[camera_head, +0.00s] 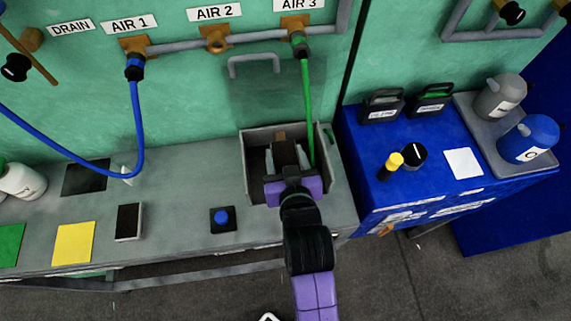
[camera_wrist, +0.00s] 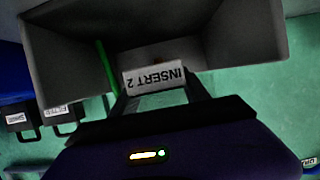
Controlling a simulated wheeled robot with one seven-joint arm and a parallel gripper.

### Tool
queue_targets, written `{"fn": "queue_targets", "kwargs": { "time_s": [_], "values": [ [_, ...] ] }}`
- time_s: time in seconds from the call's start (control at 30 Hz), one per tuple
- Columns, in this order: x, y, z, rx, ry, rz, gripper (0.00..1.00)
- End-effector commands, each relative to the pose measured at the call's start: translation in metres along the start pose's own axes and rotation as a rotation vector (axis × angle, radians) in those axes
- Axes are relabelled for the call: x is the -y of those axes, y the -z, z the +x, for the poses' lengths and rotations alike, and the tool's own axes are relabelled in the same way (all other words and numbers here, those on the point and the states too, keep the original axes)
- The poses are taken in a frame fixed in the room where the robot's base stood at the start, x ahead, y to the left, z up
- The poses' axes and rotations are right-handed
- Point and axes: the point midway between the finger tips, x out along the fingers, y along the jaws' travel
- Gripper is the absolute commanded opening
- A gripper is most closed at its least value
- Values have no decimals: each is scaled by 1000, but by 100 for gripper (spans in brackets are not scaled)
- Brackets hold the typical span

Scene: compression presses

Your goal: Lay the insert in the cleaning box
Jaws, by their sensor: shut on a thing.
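The cleaning box (camera_head: 256,198) is a grey open-topped box on the grey bench, below the AIR 3 label. Its wall also fills the top of the wrist view (camera_wrist: 65,50). My gripper (camera_head: 285,150) reaches into the box opening from the front. It is shut on the insert, a pale block marked INSERT 2 (camera_wrist: 155,79), between its two fingers in the wrist view. In the head view my gripper mostly hides the insert. I cannot tell whether the insert touches the box floor.
A green hose (camera_head: 307,100) hangs from AIR 3 into the box's right side. A raised lid with a handle (camera_head: 255,67) stands behind it. A blue button (camera_head: 222,217) sits left of the box. The blue cabinet (camera_head: 365,185) stands close on the right.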

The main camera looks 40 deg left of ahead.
Motion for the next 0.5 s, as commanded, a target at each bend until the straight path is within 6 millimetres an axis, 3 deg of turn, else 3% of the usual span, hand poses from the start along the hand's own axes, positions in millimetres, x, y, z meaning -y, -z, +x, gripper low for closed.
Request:
{"fn": "queue_targets", "kwargs": {
  "time_s": [0.5],
  "values": [
    [0, -48, 20, -2, 0, 0, 0]
  ]
}}
